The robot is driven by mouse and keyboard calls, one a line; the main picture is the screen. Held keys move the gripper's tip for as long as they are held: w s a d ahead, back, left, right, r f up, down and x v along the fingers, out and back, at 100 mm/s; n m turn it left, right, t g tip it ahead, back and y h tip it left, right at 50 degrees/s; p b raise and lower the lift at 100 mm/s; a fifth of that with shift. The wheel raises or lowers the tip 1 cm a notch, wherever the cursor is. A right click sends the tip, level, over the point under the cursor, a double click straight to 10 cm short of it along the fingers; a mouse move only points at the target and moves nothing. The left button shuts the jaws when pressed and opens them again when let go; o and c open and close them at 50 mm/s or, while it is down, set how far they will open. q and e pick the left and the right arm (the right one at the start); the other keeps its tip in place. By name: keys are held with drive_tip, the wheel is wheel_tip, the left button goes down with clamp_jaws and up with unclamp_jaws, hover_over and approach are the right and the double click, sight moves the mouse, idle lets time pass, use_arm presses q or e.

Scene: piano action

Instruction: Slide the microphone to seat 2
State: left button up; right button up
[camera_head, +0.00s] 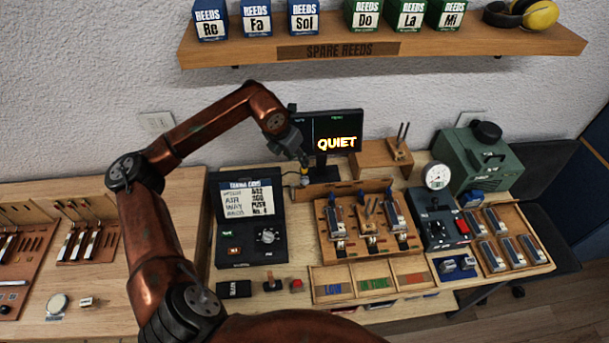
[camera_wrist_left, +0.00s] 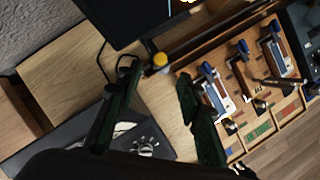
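A small yellow-topped piece with a dark cable, which looks like the microphone (camera_wrist_left: 160,60), stands at the left end of the wooden rail behind the reed tray. It also shows in the head view (camera_head: 304,179), just below my left gripper (camera_head: 301,158). In the left wrist view, my left gripper (camera_wrist_left: 158,115) has its two dark fingers spread apart with bare table between them. The microphone is beyond the fingertips, and I see no contact. The reed tray (camera_head: 325,248) holds several metal reeds with blue ends. I cannot read any seat numbers. My right gripper is out of view.
A monitor (camera_head: 330,128) reading QUIET stands right behind the microphone. A black tuning box (camera_head: 235,240) is at left, and a gauge unit (camera_head: 437,225) at right. A shelf (camera_head: 430,45) with reed boxes hangs above. Coloured bins (camera_head: 335,290) lie in front.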

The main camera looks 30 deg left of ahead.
sight(303, 170)
use_arm(q)
drive_tip(key=shift+x, duration=3.9)
drive_tip(key=shift+r, duration=0.1)
clamp_jaws()
